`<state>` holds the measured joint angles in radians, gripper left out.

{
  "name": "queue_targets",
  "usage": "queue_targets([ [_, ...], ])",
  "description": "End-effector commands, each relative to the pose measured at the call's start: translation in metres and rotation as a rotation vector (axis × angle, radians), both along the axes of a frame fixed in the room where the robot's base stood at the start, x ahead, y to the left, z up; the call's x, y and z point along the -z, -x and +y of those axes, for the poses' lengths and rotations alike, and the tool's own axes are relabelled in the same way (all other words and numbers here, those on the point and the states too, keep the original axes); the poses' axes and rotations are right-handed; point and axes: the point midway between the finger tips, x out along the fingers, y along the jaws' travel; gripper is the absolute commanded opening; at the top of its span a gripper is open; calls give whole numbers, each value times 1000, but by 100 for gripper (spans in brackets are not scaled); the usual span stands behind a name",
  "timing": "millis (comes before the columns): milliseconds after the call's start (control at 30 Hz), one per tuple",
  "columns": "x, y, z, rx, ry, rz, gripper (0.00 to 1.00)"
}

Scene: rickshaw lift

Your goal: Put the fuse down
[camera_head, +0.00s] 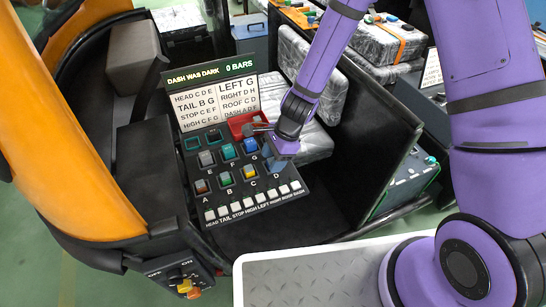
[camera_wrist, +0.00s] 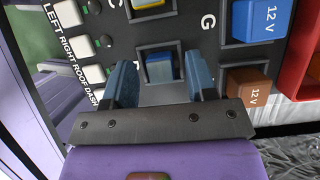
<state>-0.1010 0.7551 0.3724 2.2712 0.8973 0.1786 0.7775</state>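My gripper (camera_wrist: 160,75) is open over the socket marked D on the black fuse panel (camera_head: 225,190). A gap shows between each finger and the fuse. In the head view my gripper (camera_head: 277,160) covers most of that socket. Other fuses stand in the panel: a yellow one (camera_head: 249,171), a green one (camera_head: 226,179), a blue one (camera_head: 250,146) and a brown one (camera_wrist: 248,90) marked 12 V.
White labelled switches (camera_head: 250,202) run along the panel's front. A sign (camera_head: 212,68) above reads "DASH WAS DARK" and "0 BARS". A black side wall (camera_head: 385,155) stands to the right, orange bodywork (camera_head: 60,130) to the left.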

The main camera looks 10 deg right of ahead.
Motion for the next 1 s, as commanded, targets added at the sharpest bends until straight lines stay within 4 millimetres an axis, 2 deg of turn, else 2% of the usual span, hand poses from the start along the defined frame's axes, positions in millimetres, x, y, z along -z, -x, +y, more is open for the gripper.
queue_targets([
  [167,-2,0,0,0,0,0,52],
  [333,-13,-2,-4,0,1,-3,52],
  [800,-82,-9,-31,0,0,-5,52],
  [1000,-104,-12,-40,0,0,-3,52],
])
